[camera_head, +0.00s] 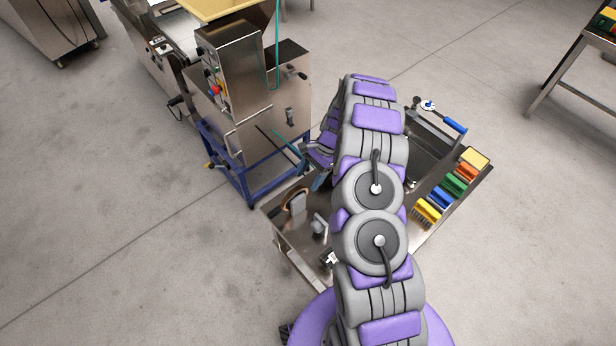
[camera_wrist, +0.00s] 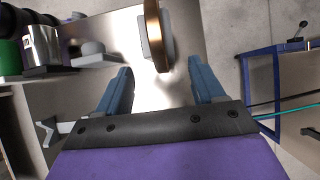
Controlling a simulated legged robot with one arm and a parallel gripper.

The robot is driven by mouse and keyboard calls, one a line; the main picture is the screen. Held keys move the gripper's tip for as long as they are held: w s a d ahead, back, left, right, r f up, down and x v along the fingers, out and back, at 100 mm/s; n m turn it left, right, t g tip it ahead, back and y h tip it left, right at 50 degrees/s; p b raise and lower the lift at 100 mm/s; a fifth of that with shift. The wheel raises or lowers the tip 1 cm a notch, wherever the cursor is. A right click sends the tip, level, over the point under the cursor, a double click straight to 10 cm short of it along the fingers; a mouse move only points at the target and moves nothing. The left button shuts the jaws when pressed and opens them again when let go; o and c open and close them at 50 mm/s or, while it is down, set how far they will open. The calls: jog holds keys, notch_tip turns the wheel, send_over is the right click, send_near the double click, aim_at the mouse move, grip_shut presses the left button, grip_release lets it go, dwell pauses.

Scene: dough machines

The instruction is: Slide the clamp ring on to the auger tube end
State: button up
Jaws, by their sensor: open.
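A copper-coloured ring (camera_wrist: 152,36), which looks like the clamp ring, stands on edge against a grey block (camera_wrist: 169,38) on the steel table. In the head view the ring (camera_head: 296,193) is at the table's left side. My gripper (camera_wrist: 161,84) is open, its two blue fingers apart with bare table between them. The ring is beyond the fingertips, roughly in line with the gap, and not touched. In the head view my arm hides most of my gripper (camera_head: 319,180). I cannot tell the auger tube end for sure in either view.
A grey rounded fitting (camera_head: 319,227) is on the table (camera_head: 285,228) near the ring. Coloured brushes (camera_head: 442,196) and a blue-handled tool (camera_head: 449,121) are at the table's right. A steel machine on a blue frame (camera_head: 261,186) stands at the left, close to the table.

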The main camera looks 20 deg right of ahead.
jog(key=shift+p+v, duration=0.4)
jog(key=shift+v, duration=0.8)
jog(key=shift+r, duration=0.1)
jog(key=s+a+r, duration=0.1)
jog(key=s+r, duration=0.1)
jog(key=s, duration=0.6)
jog(key=s+r, duration=0.2)
jog(key=s, duration=0.6)
jog(key=shift+a+r, duration=0.3)
jog(key=shift+a, duration=0.1)
